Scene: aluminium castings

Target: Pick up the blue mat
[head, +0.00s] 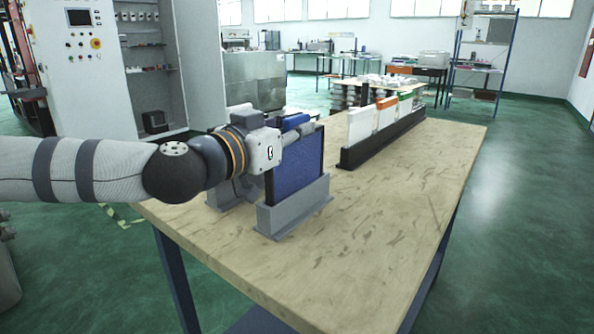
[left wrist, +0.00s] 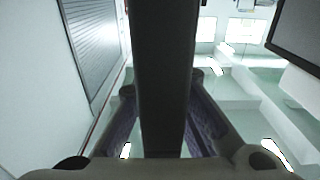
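The blue mat (head: 298,166) is a flat, dark-edged panel. It stands upright in a grey slotted holder (head: 293,208) on the near left part of the table. My left gripper (head: 299,132) reaches in from the left at the mat's upper edge. In the left wrist view, a dark upright bar (left wrist: 164,80), seemingly the mat's edge, runs between the two fingers. The fingers lie close on both sides of it, and the bar partly hides them. I cannot tell whether they touch it. My right gripper is not in view.
The wooden table (head: 400,215) is bare at the front and right. A long black rack (head: 383,143) with white, orange and green panels stands farther back. A blue piece (head: 295,121) shows behind my gripper. A grey cabinet (head: 120,60) stands at the left.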

